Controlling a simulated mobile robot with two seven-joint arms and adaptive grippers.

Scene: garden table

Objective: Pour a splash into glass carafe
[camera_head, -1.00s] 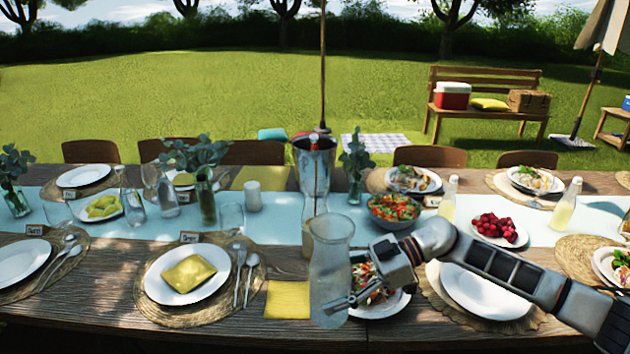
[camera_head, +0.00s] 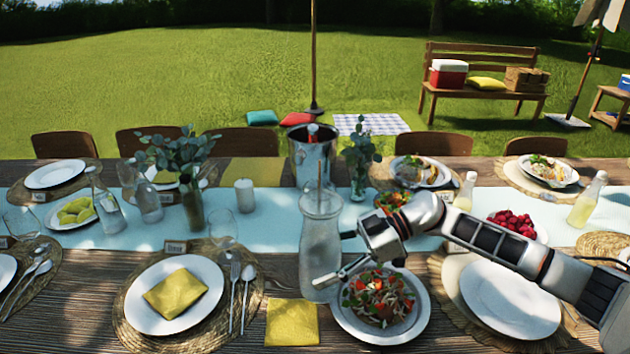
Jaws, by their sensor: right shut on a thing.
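A tall clear glass carafe (camera_head: 320,245) with a flared mouth is at the middle of the table, looking upright. My right gripper (camera_head: 332,262) is shut on it from the right, one finger at its front and the other higher up behind. I cannot tell whether its base touches the table. No liquid level is clear in it. Two slim clear glass vessels, one a bottle (camera_head: 106,204) and one beside it (camera_head: 149,203), stand at the left on the runner. My left gripper is not in view.
A salad plate (camera_head: 345,325) lies just in front of the carafe and below my gripper, with a yellow napkin (camera_head: 292,323) at left. A metal bucket (camera_head: 313,158) stands behind.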

